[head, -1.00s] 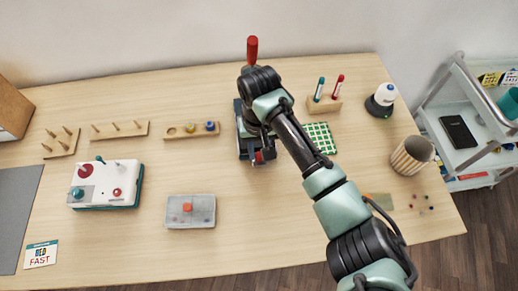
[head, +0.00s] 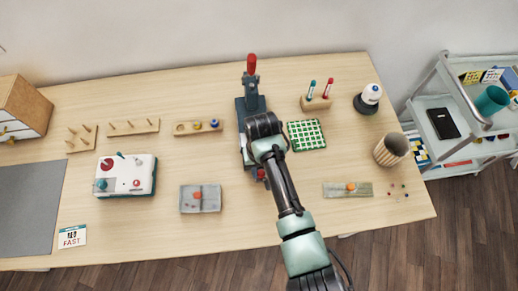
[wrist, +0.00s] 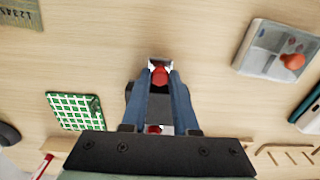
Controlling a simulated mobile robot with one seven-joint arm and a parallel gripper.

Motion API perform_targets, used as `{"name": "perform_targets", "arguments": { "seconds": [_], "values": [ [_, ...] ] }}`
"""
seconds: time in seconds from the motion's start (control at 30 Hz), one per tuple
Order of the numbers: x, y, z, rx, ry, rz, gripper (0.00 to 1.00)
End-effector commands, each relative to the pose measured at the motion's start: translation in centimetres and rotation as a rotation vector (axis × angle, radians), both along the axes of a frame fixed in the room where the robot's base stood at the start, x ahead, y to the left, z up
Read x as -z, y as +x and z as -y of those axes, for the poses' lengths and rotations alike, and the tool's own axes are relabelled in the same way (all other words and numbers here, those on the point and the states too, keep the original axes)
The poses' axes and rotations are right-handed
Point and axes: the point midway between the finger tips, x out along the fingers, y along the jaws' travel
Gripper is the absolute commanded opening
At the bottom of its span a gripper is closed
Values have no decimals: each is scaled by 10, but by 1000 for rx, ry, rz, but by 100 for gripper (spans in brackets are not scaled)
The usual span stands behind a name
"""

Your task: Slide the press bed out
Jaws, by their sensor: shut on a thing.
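The press (head: 251,108) is a dark blue-grey body with an upright red-handled lever (head: 251,65) at its back, standing near the middle of the table. My arm covers much of its front part. A red knob (head: 261,173) shows at the front end, on the side facing me. In the wrist view my gripper (wrist: 160,68) has its two blue fingers shut on the red knob (wrist: 160,77). A dark part of the press shows beside and behind the fingers; the bed itself is mostly hidden.
A green grid mat (head: 306,135) lies close right of the press. A pen holder (head: 316,104) stands behind it. A grey box with an orange knob (head: 200,199) is at front left, a wooden peg strip (head: 198,127) at back left. The table in front of the knob is clear.

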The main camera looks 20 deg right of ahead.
Motion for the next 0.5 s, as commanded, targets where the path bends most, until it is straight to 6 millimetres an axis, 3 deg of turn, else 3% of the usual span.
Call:
{"name": "perform_targets", "arguments": {
  "seconds": [0.43,0.47,0.5],
  "values": [
    [1,-9,-2,1,-1,-5,0],
    [1,-8,-2,1,-1,-5,30],
    [1,-8,-2,1,-1,-5,37]
  ]
}}
